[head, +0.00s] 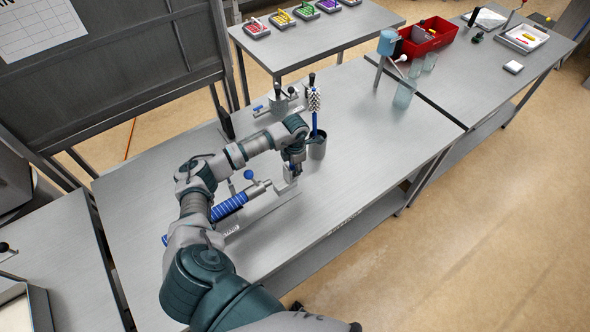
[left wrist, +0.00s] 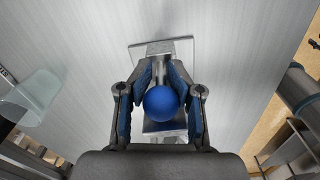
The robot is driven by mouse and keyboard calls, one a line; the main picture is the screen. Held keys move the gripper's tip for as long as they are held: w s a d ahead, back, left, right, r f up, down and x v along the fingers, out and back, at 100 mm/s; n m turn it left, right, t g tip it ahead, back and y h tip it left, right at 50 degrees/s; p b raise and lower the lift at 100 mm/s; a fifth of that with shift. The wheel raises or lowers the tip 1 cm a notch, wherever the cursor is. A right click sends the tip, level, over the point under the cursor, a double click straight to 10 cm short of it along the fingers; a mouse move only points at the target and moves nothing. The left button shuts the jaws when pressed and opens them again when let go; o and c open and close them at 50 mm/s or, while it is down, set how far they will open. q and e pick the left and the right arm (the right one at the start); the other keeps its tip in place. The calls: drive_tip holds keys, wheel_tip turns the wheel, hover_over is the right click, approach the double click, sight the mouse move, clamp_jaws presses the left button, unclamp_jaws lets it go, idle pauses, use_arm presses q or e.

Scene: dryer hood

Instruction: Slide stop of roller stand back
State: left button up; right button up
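The roller stand has a blue ribbed roller (head: 228,206) on a metal base on the near table. A metal block (head: 289,188), perhaps the stop, stands at the right end of its base. My left gripper (head: 294,170) points down over this block and partly hides it. In the left wrist view, a blue ball knob (left wrist: 161,103) sits between the spread fingers of my left gripper (left wrist: 161,76). A metal block and plate (left wrist: 185,48) lie beyond it. A gap shows on both sides of the knob. My right gripper is not in view.
Another blue ball lever (head: 249,174) stands beside the roller. A dark cup (head: 317,148) with a white-headed brush (head: 314,101) stands close behind my left gripper. A red bin (head: 428,38) is farther back.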

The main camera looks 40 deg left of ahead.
use_arm(q)
drive_tip(key=shift+o, duration=1)
drive_tip(key=shift+a+r, duration=0.1)
drive_tip(key=shift+a, duration=0.15)
drive_tip(key=shift+r, duration=0.35)
wheel_tip(320, 180, up, 11)
drive_tip(key=shift+f, duration=0.1)
